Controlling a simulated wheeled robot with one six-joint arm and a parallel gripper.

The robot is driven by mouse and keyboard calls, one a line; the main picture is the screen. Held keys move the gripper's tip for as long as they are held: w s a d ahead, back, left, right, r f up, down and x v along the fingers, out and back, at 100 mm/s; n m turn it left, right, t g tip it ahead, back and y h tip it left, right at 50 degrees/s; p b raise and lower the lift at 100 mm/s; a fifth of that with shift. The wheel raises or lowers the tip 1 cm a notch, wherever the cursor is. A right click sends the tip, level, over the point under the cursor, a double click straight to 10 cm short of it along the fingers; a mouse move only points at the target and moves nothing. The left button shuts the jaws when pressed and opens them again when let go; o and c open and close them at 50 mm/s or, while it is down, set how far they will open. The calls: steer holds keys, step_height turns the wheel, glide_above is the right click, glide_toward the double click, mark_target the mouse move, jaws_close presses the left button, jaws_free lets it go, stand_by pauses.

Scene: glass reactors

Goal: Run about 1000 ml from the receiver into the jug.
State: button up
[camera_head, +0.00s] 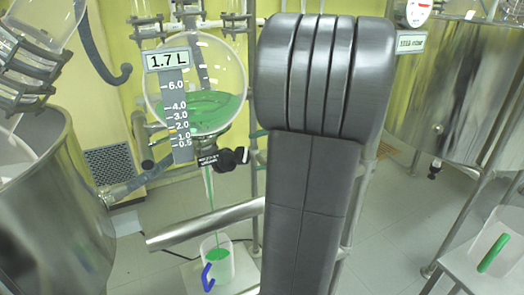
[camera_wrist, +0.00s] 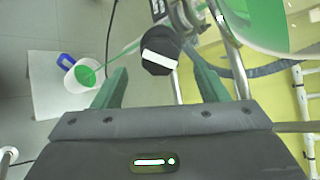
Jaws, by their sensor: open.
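The receiver (camera_head: 228,66) is a round glass vessel with green liquid in its lower part. Its display (camera_head: 167,60) reads 1.7 L. A black valve knob (camera_head: 232,158) sits at its outlet. A thin green stream (camera_head: 211,190) falls from the outlet into the clear jug (camera_head: 228,270), which has a blue handle and some green liquid inside. In the wrist view, my gripper (camera_wrist: 158,68) is open, with the white-striped knob (camera_wrist: 160,50) in front of the gap between its green fingers. I cannot tell whether they touch. The jug (camera_wrist: 82,78) stands lower left.
The jug stands on a pale platform (camera_wrist: 47,100). A steel vessel (camera_head: 55,220) stands at the left and a large steel tank (camera_head: 455,85) at the right. Another clear jug with a green handle (camera_head: 493,254) is at lower right. My arm hides the middle of the head view.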

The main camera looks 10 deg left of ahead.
steer(key=n+h+p, duration=0.4)
steer(key=n+p, duration=0.2)
steer(key=n, duration=1.5)
glide_toward(245, 154)
steer(key=x, duration=1)
steer(key=shift+a, duration=0.1)
steer(key=shift+w, duration=0.1)
steer(key=c, duration=1)
